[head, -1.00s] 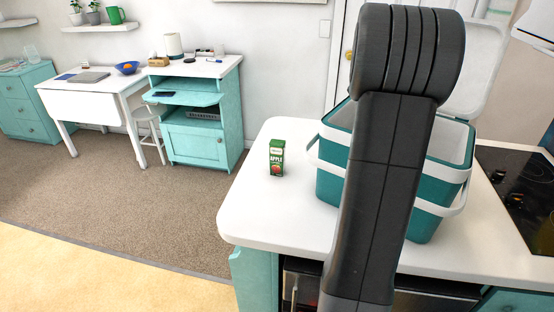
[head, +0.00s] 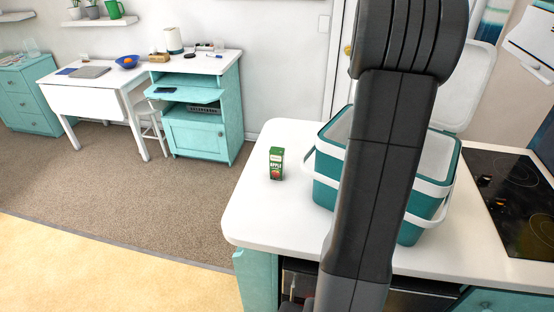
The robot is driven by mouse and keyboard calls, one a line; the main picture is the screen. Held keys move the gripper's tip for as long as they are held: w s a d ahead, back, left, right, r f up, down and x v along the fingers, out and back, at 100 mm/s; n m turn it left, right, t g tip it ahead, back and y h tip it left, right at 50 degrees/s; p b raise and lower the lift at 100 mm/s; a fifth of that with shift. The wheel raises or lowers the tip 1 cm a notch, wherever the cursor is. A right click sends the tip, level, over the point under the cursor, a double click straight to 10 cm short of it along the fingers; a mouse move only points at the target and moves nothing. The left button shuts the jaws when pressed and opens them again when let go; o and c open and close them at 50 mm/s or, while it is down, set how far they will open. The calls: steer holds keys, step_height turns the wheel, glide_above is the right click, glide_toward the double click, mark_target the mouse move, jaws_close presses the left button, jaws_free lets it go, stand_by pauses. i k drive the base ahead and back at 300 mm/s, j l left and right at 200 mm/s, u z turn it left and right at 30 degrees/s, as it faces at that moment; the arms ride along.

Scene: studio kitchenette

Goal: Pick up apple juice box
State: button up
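The apple juice box (head: 276,164) is a small green carton with "APPLE" lettering and a red apple picture. It stands upright on the white countertop (head: 262,215), near its left end. My dark arm rises through the right half of the head view, to the right of the juice box and apart from it. My gripper is outside the view, so its state does not show.
A teal and white cooler box (head: 326,182) with its lid up stands right of the juice box, partly hidden by my arm. A black cooktop (head: 512,200) is at the far right. The counter around the juice box is clear.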

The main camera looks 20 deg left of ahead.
mark_target(276, 154)
steer(key=k+j, duration=0.15)
steer(key=k, duration=0.35)
steer(key=k+j, duration=0.15)
steer(key=k, duration=0.35)
